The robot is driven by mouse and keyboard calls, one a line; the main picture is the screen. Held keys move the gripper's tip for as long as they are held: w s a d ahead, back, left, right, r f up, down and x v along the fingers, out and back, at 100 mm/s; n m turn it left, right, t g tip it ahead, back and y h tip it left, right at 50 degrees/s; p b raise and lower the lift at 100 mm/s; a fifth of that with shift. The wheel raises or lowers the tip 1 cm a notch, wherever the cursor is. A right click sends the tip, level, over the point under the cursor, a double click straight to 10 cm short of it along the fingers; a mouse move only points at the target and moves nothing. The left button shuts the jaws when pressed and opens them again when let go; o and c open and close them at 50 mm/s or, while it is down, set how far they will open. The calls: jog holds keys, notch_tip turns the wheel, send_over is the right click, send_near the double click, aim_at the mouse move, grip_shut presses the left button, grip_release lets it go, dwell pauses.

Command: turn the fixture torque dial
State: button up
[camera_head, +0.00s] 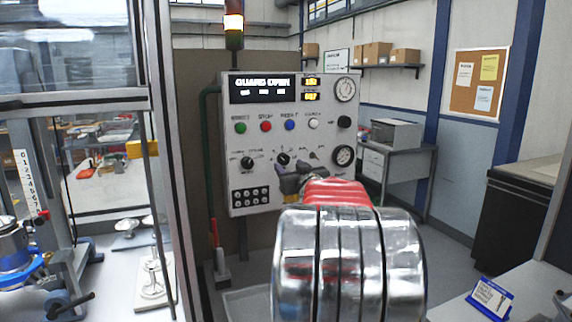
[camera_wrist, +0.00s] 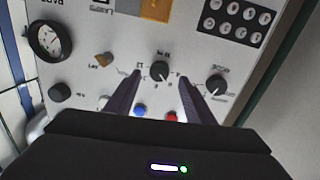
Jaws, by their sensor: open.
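A grey control panel (camera_head: 262,101) stands ahead. A black dial (camera_head: 283,158) with a pale pointer mark sits in the middle of its lower row; it also shows in the wrist view (camera_wrist: 160,71). Its label is too small to read. A similar black dial (camera_head: 247,162) is to its left in the head view and to its right in the wrist view (camera_wrist: 216,84). My gripper (camera_head: 299,172) is open and empty in front of the panel. In the wrist view its fingertips (camera_wrist: 160,77) appear on either side of the middle dial, with gaps. Their depth is unclear.
A brass-coloured switch (camera_wrist: 103,60), a gauge (camera_wrist: 50,40) and a black knob (camera_wrist: 59,91) are nearby. A glazed machine frame (camera_head: 165,150) stands left.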

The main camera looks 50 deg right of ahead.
aim_at(284, 161)
jog(key=shift+x, duration=2.45)
jog(key=shift+c, duration=0.5)
jog(key=c, duration=1)
jog(key=shift+o, duration=0.2)
jog(key=shift+m, duration=0.4)
jog(key=o, duration=1.1)
jog(key=shift+c, duration=0.2)
jog(key=shift+s, duration=0.1)
